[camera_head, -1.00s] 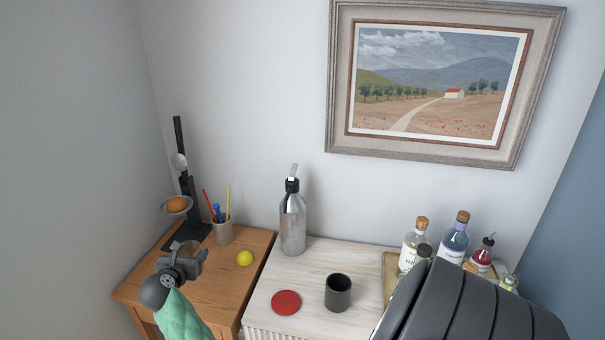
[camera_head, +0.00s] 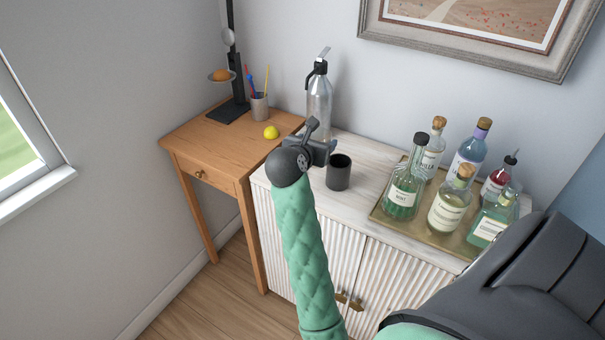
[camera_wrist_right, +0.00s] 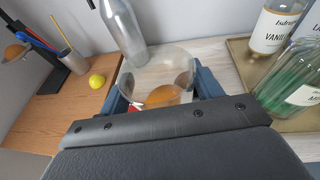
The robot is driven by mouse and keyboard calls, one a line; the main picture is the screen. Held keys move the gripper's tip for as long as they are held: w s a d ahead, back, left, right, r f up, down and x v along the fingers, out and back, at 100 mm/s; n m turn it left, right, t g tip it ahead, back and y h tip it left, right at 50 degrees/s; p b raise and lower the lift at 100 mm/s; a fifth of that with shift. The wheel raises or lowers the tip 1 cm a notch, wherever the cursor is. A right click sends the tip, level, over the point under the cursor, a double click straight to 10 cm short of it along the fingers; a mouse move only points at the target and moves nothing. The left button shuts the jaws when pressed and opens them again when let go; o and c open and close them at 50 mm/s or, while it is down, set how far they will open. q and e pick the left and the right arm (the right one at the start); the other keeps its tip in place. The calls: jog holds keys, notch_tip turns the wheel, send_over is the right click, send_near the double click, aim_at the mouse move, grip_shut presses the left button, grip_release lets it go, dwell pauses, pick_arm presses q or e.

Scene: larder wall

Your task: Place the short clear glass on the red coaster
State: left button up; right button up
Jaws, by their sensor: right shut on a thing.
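My right gripper (camera_head: 322,148) is over the left part of the white cabinet, left of the dark cup. In the right wrist view its two fingers (camera_wrist_right: 163,88) are shut on the short clear glass (camera_wrist_right: 158,62), one on each side. The glass shows its round rim, and an orange-brown patch shows in it; I cannot tell whether that is contents or something seen through it. In the head view the gripper hides the glass. A sliver of the red coaster (camera_wrist_right: 133,107) shows by the left finger; the arm and gripper hide the coaster in the head view. My left gripper is not in view.
A dark cup (camera_head: 339,173) stands close right of the gripper. A silver bottle (camera_head: 319,103) stands behind it. A tray (camera_head: 385,213) with several bottles is farther right. A yellow ball (camera_head: 271,132) and pen cup (camera_head: 259,106) are on the wooden desk (camera_head: 205,139).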

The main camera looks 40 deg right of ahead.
jog(key=shift+w+f, duration=0.1)
jog(key=shift+w, duration=0.15)
jog(key=w+f+p, duration=0.2)
jog(key=w, duration=0.1)
jog(key=w+f+p, duration=0.1)
jog(key=w+f, duration=0.2)
jog(key=w, duration=0.1)
jog(key=w+a+f+p, duration=0.1)
jog(key=w+f+p, duration=0.1)
jog(key=w+f, duration=0.1)
jog(key=shift+w+p, duration=0.3)
jog(key=shift+w, duration=0.1)
jog(key=shift+f+p, duration=0.5)
jog(key=shift+f, duration=0.85)
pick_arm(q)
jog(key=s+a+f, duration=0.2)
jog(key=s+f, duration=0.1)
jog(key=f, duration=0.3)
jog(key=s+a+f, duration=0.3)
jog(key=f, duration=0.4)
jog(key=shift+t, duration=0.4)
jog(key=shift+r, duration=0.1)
pick_arm(e)
jog(key=shift+f, duration=0.15)
